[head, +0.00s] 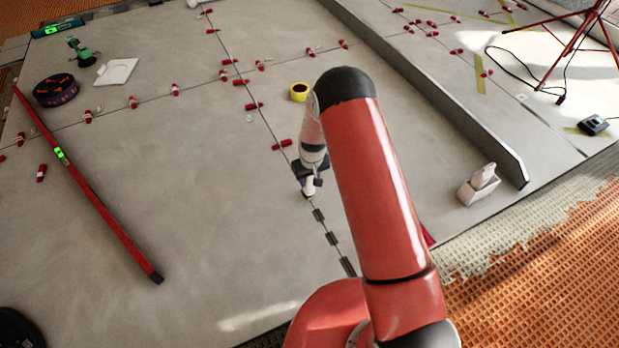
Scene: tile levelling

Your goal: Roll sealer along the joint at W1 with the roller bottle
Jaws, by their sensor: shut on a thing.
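The roller bottle (312,128), pale and grey, is held almost upright with its lower end down on or just above the tile joint. I cannot tell whether its tip touches. My gripper (310,170) is shut around the lower part of the bottle, and my red arm hides part of the bottle's right side. The joint (260,116) runs from the upper left down past the bottle tip. Several short dark segments (331,238) lie along it below the tip. No W1 label can be read.
A yellow tape roll (299,92) lies beside the joint. A long red level (92,195) lies at left. A low grey wall (440,100) and a white container (478,186) are at right.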

